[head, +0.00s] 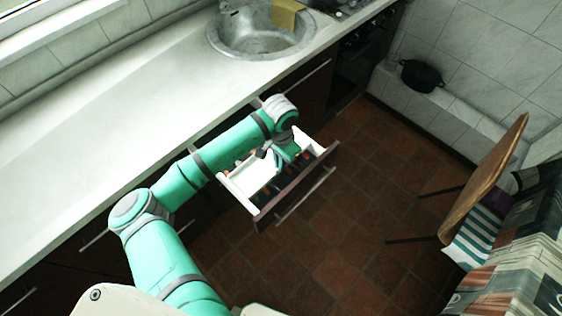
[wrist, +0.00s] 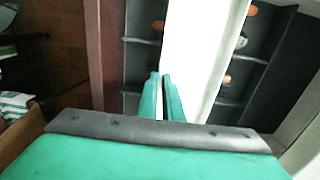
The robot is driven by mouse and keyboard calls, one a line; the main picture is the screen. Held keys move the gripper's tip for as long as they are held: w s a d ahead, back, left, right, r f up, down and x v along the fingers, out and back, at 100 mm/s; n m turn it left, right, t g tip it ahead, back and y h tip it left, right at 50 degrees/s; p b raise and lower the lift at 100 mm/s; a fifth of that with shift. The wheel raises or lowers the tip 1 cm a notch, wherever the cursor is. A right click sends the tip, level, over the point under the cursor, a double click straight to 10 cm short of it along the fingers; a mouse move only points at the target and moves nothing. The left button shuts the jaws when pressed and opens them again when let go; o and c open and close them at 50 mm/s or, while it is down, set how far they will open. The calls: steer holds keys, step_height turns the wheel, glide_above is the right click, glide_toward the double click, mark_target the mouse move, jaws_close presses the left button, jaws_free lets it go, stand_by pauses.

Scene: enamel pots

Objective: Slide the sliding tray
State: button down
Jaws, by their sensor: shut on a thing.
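The sliding tray (head: 257,174) is a white panel inside a pulled-out drawer with a dark brown front (head: 297,187). In the wrist view the tray (wrist: 208,50) is a long white strip between dark divided compartments. My gripper (head: 279,160) reaches down into the drawer from above. In the wrist view my gripper's green fingers (wrist: 161,76) are close together at the tray's left edge and shut on it. The exact contact at the fingertips is hard to see.
Small orange things (wrist: 251,11) lie in the compartments beside the tray. The white counter (head: 110,110) with a metal sink (head: 255,40) runs above the drawer. Tiled floor (head: 350,215) before the drawer is clear.

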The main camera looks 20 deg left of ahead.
steer(key=c, duration=1.9)
jaws_free()
steer(key=shift+r, duration=0.15)
step_height(320, 180, up, 11)
steer(key=shift+f, duration=0.2)
